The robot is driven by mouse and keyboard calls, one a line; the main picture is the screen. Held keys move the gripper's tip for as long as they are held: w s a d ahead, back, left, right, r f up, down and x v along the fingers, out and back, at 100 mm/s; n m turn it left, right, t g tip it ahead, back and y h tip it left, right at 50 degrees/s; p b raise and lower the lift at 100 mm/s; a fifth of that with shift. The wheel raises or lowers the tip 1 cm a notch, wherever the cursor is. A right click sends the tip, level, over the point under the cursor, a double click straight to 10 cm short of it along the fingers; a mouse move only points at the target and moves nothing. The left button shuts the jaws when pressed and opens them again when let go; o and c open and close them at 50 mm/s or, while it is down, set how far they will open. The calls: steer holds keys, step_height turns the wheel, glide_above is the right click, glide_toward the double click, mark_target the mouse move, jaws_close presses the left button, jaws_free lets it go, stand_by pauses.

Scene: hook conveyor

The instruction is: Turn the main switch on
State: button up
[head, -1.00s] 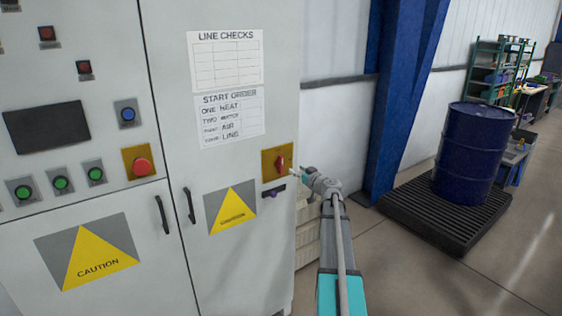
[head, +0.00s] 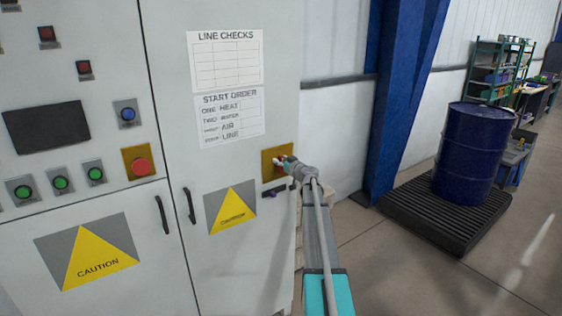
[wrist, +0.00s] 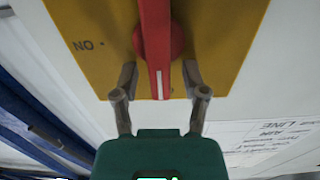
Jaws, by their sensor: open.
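The main switch is a red rotary handle (wrist: 155,45) on a yellow plate (head: 267,166), on the right door of the grey cabinet. In the wrist view the handle runs up the picture with a white mark near its end, and the yellow plate (wrist: 95,45) carries a label at the left that reads "ON" upside down. My gripper (wrist: 157,78) is open, with one fingertip on each side of the handle's end. Whether the fingers touch the handle I cannot tell. In the head view my gripper (head: 283,168) covers most of the handle.
A small dark latch with a purple part (head: 272,191) sits just below the plate. Door handles (head: 189,206), a caution sign (head: 231,208) and a start-order sheet (head: 231,116) are to the left. A blue column (head: 400,95) and blue drum (head: 473,155) stand at the right.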

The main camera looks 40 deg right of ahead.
jaws_close()
stand_by(0.3)
steer(key=shift+m, duration=0.4)
steer(key=m, duration=0.3)
steer(key=shift+s+d+f, duration=0.1)
steer(key=shift+d, duration=0.3)
steer(key=m+b, duration=0.1)
steer(key=m, duration=0.3)
steer(key=d+f+m, duration=0.1)
steer(key=m, duration=0.4)
steer(key=f+m+b, duration=0.1)
steer(key=m, duration=0.4)
steer(key=shift+d+f+b, duration=0.2)
steer(key=shift+d+b, duration=0.05)
steer(key=shift+b, duration=0.05)
